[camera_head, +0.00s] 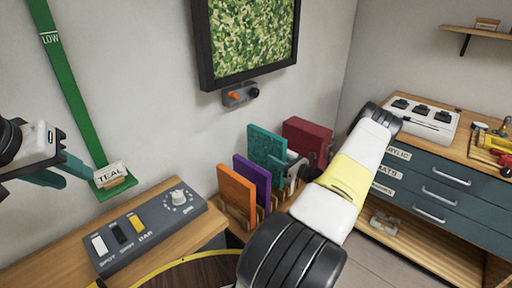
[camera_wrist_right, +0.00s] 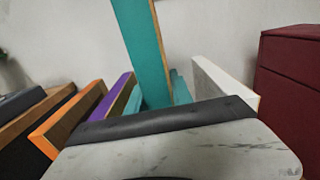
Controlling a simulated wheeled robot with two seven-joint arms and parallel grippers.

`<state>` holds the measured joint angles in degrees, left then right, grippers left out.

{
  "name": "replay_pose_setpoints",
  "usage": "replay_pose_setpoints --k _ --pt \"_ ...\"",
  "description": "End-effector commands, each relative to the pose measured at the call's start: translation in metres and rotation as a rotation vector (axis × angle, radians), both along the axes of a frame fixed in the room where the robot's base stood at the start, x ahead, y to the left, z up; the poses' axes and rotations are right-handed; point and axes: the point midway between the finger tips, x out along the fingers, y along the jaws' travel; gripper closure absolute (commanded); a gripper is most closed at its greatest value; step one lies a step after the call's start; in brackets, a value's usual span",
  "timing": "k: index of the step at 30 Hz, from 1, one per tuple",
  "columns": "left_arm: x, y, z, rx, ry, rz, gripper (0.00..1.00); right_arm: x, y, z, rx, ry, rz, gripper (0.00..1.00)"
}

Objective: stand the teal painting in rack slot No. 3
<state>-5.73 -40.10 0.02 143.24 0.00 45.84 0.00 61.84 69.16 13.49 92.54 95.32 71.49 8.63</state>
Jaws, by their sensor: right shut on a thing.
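The teal painting (camera_head: 265,145) stands upright in the head view, between the purple and the white panels at the wooden rack (camera_head: 236,216). My right gripper (camera_head: 292,172) is shut on its right side; the forearm hides part of the rack. In the right wrist view the teal painting (camera_wrist_right: 146,50) rises in front of the gripper, its bare wooden edge showing. Its lower edge is hidden, so I cannot tell whether it rests in a slot. Slot numbers are not readable.
Orange (camera_head: 236,190) and purple (camera_head: 252,178) panels stand left of the teal one. A white panel (camera_wrist_right: 222,83) and a red block (camera_head: 306,141) are to its right. A switch box (camera_head: 146,228) sits on the left bench; a drawer cabinet (camera_head: 438,190) stands right.

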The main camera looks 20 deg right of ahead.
Motion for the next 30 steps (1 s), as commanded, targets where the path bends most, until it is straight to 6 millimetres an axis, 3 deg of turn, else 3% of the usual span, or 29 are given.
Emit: replay_pose_setpoints --k 30 --pt "0.000 0.000 0.000 0.000 0.000 0.000 0.64 0.000 0.001 -0.072 0.001 -0.002 0.001 1.00"
